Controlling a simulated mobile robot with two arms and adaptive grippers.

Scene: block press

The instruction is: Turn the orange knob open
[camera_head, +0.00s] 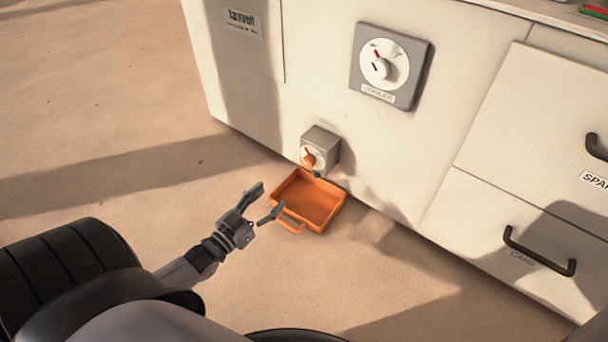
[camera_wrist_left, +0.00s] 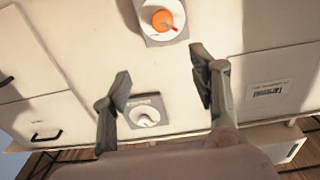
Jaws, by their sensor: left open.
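The orange knob (camera_head: 309,159) sits on a white round dial on a small grey box low on the front of the white cabinet (camera_head: 300,95). In the left wrist view the orange knob (camera_wrist_left: 162,20) is at the top, on its white dial with a red mark. My left gripper (camera_head: 268,201) is open and empty, in front of the knob and apart from it. In the left wrist view its fingers (camera_wrist_left: 160,75) are spread with nothing between them. My right gripper shows in neither view.
An orange tray (camera_head: 335,213) with a handle stands on the floor just below the knob. A larger grey panel (camera_head: 411,68) with a white dial, labelled COOLER, is higher on the cabinet. Drawers with dark handles (camera_head: 540,252) are at the right. Open floor lies to the left.

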